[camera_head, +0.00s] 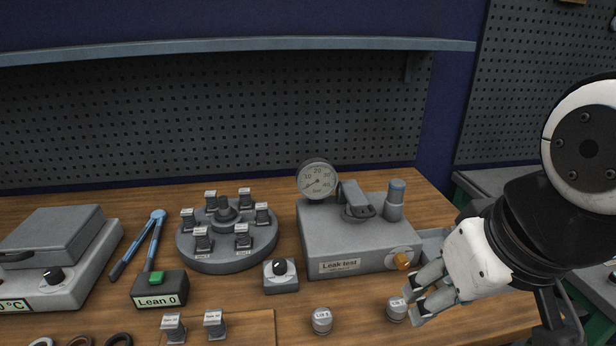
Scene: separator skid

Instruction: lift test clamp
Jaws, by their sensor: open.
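The leak test box (345,245) is a grey unit in the middle right of the bench, labelled "Leak test". On its top sits the test clamp (356,202), a dark grey lever arm on a round base. The arm slants up to the left, beside the dial gauge. My gripper (410,301) is to the right of and below the clamp, near the box's front right corner. Its fingers are open, beside a small labelled grey cylinder (397,310). I cannot tell whether they touch the cylinder. The clamp is clear of my gripper.
A dial gauge (317,179) and a blue-topped cylinder (395,200) flank the clamp. A round carousel (227,245) with several labelled blocks, a small knob box (281,277) and another cylinder (322,320) stand left.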

